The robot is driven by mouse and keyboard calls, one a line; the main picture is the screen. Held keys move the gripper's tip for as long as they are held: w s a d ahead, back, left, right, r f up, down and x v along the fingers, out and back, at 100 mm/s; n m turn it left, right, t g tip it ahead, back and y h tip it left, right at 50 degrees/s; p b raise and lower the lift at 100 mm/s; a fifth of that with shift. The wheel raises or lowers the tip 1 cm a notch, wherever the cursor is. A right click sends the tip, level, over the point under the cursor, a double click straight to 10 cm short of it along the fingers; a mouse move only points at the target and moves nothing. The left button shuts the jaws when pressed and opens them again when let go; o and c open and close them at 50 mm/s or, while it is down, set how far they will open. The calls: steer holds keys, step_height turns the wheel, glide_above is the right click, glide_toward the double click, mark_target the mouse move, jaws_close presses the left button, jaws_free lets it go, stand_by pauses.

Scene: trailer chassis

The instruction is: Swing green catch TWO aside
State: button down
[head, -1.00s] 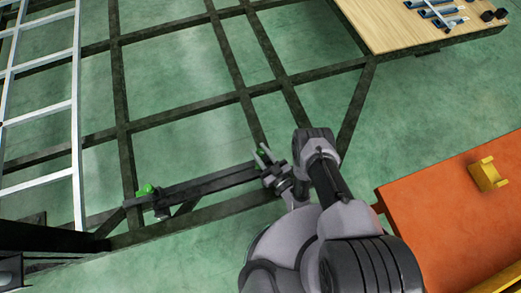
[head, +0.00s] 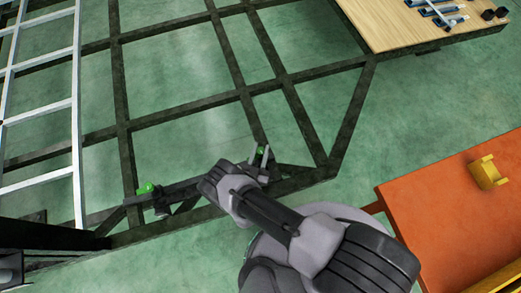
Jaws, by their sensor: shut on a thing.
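Two green-marked catches sit on the dark steel frame at the near end of the chassis. The left green catch (head: 146,189) stands at the left end of a dark bar (head: 183,188). The right green catch (head: 261,151) is at the bar's right end, with small grey parts beside it. No number is readable on either catch. My wrist hides part of the bar, and the jaws' exact contact is too small to see.
An orange bench (head: 430,215) with a yellow bracket (head: 488,172) stands at the right. A wooden board (head: 400,28) with blue-and-grey parts is at the top right. A silver ladder-like rack (head: 76,120) is at the left. Green floor shows between the beams.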

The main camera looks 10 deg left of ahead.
steer(key=shift+m+h, duration=0.6)
steer(key=shift+h, duration=0.3)
steer(key=c, duration=1.1)
jaws_free()
steer(key=shift+w, duration=0.1)
steer(key=shift+o, duration=0.2)
steer(key=s+a+p, duration=0.1)
steer(key=s+a, duration=0.1)
steer(key=s, duration=1.5)
steer(key=shift+s, duration=0.2)
